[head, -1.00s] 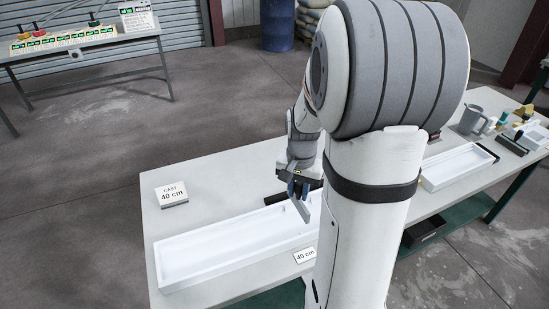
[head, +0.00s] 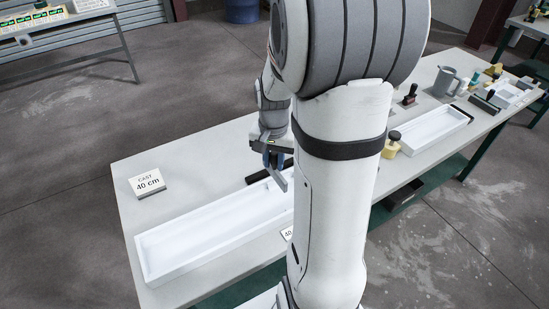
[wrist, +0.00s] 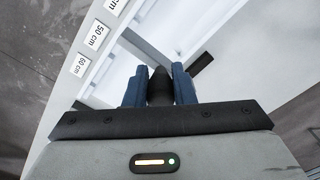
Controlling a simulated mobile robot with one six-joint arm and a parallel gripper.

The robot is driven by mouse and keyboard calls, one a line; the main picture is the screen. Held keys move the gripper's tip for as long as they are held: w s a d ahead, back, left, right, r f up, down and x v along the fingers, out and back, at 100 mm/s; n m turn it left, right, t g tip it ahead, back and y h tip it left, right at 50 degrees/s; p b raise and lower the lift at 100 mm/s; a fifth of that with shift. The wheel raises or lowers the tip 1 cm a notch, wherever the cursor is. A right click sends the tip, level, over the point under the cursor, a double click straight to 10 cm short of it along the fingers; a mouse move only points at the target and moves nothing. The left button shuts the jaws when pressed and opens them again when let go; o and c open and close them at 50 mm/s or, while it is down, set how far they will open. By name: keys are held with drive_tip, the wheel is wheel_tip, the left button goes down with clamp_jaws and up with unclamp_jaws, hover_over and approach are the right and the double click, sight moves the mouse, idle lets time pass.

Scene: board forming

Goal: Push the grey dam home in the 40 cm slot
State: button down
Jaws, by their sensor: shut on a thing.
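The long white mould (head: 215,228) lies on the bench, its right end hidden behind my arm. My gripper (head: 272,160) is over the right part of the mould, pointing down. The grey dam (head: 278,180) shows as a narrow slanted strip below the fingers, over the mould. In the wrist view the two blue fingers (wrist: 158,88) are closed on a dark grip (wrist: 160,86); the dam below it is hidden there. A 40 cm label (head: 287,233) by the mould's near side is partly covered by my arm. Whether the dam is in the slot cannot be told.
A CAST 40 cm sign (head: 148,183) stands at the bench's left. A dark bar (head: 262,174) lies behind the mould. The wrist view shows labels for 50 cm (wrist: 97,34) and 60 cm (wrist: 80,65). Another white mould (head: 432,130), a jug (head: 445,82) and a yellow object (head: 391,146) stand right.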

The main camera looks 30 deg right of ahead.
sight(273, 166)
wheel_tip(273, 166, down, 9)
drive_tip(key=b, duration=0.6)
drive_tip(key=shift+b, duration=0.35)
drive_tip(key=shift+f+b, duration=1.55)
drive_tip(key=shift+f, duration=0.2)
idle(1.1)
drive_tip(key=c, duration=1.1)
unclamp_jaws()
drive_tip(key=shift+c, duration=0.2)
drive_tip(key=shift+r, duration=0.15)
wheel_tip(273, 166, up, 8)
drive_tip(key=shift+f, duration=0.15)
drive_tip(key=shift+a, duration=0.1)
drive_tip(key=s+a+r+n+t, duration=0.3)
drive_tip(key=s+a+r+n, duration=0.1)
drive_tip(key=s+a+n, duration=0.5)
drive_tip(key=s+a, duration=0.2)
drive_tip(key=shift+s+a+r, duration=0.3)
drive_tip(key=shift+s+a, duration=0.05)
drive_tip(key=shift+a, duration=0.05)
